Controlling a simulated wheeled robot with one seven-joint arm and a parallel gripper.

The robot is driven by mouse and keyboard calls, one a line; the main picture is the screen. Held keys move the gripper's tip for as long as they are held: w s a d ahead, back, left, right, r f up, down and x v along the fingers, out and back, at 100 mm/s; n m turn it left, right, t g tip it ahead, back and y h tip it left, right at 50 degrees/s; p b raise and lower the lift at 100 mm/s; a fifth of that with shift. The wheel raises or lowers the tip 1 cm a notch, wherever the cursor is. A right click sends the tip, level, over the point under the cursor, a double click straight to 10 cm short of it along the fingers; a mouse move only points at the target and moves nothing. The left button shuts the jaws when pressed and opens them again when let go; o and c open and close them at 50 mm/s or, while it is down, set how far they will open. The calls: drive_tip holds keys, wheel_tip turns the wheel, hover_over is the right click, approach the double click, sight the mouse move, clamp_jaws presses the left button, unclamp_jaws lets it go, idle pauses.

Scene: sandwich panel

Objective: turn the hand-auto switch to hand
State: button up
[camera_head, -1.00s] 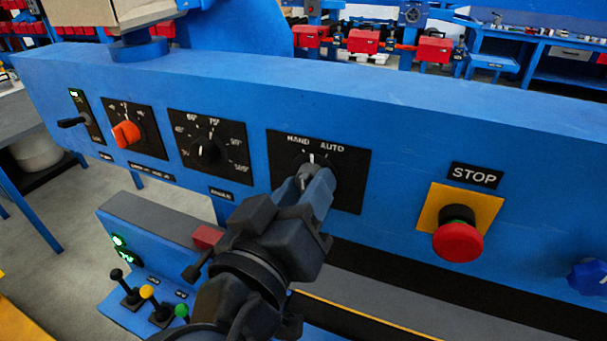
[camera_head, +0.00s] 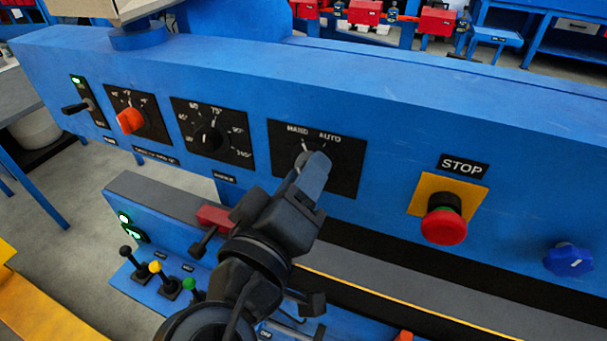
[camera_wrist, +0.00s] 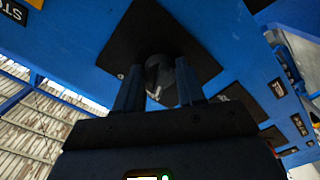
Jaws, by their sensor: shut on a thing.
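The hand-auto switch is on a black square plate (camera_head: 345,180) marked HAND and AUTO on the blue panel. My gripper (camera_head: 310,172) is at the switch, and its blue-grey finger covers most of the knob in the head view. In the wrist view the dark round knob (camera_wrist: 158,78) sits between the two fingertips of my gripper (camera_wrist: 157,90). The gripper is shut on the knob. A short white mark shows just above the finger, below the labels. The knob's exact pointing is hidden.
A red STOP button (camera_head: 443,226) on a yellow plate is to the right, with a blue knob (camera_head: 568,259) beyond it. An angle dial (camera_head: 208,140) and an orange knob (camera_head: 130,121) are to the left. Small levers (camera_head: 157,280) stand below, left of my arm.

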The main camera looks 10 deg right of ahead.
drive_tip(key=o, duration=1)
drive_tip(key=shift+o, duration=0.2)
drive_tip(key=b+v, duration=0.1)
drive_tip(key=v, duration=0.6)
drive_tip(key=shift+s+a+b, duration=0.2)
drive_tip(key=shift+s+b, duration=0.15)
drive_tip(key=shift+b, duration=0.05)
drive_tip(key=shift+f, duration=0.1)
